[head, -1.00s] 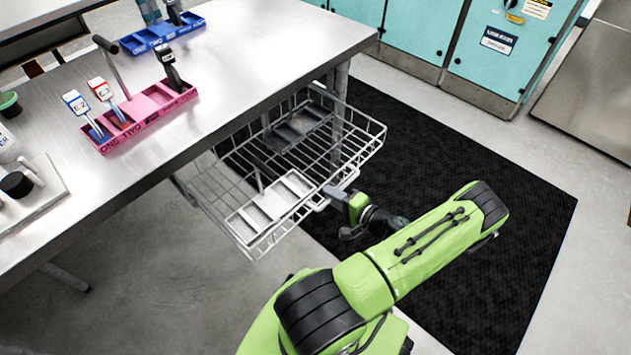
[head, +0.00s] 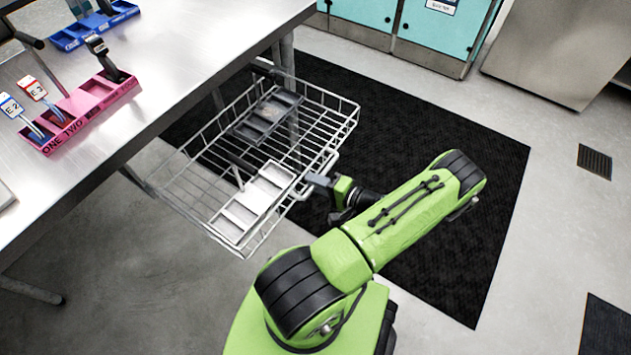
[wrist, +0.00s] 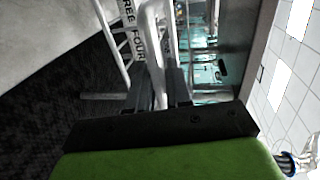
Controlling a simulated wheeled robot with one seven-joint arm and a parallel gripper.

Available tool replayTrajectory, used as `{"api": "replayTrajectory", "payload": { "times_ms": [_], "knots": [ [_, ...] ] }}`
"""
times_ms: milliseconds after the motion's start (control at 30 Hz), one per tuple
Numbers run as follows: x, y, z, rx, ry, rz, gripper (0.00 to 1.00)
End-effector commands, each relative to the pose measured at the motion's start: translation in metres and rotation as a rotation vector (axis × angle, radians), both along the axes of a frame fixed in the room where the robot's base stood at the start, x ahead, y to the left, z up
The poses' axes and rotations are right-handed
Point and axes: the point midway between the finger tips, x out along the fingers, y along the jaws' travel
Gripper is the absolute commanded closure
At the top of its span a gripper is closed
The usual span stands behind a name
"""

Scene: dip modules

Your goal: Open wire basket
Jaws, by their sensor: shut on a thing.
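The wire basket (head: 338,146) is a white wire drawer pulled well out from under the steel table, toward my arm. A white tray (head: 262,191) with compartments lies in its near part, and a dark grey tray (head: 262,116) lies farther back. My gripper (head: 312,180) is at the basket's front side, shut on its handle. In the wrist view, the two dark fingers (wrist: 160,88) close around a white bar, the basket handle (wrist: 151,40). The fingertips are partly hidden by the handle and wires in the head view.
The steel table (head: 170,85) stands at the left, carrying a pink tray (head: 95,108) and a blue tray (head: 98,25). A black mat (head: 440,130) covers the floor beyond the basket. Teal cabinets (head: 440,38) line the back.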

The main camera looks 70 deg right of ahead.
Motion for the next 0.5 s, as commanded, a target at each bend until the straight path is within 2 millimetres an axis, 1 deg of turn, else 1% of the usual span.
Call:
{"api": "replayTrajectory", "payload": {
  "times_ms": [33,100,367,467,500],
  "knots": [
    [0.0,0.001,-0.001,0.002,0.002,0.002,0.76],
    [0.0,0.0,-0.001,0.002,0.002,0.002,0.65],
    [0.0,0.0,0.0,0.0,0.001,0.0,0.65],
    [-0.008,0.001,0.002,0.0,0.002,-0.002,0.65],
    [-0.014,0.002,0.003,0.0,0.003,-0.003,0.65]
  ]
}}
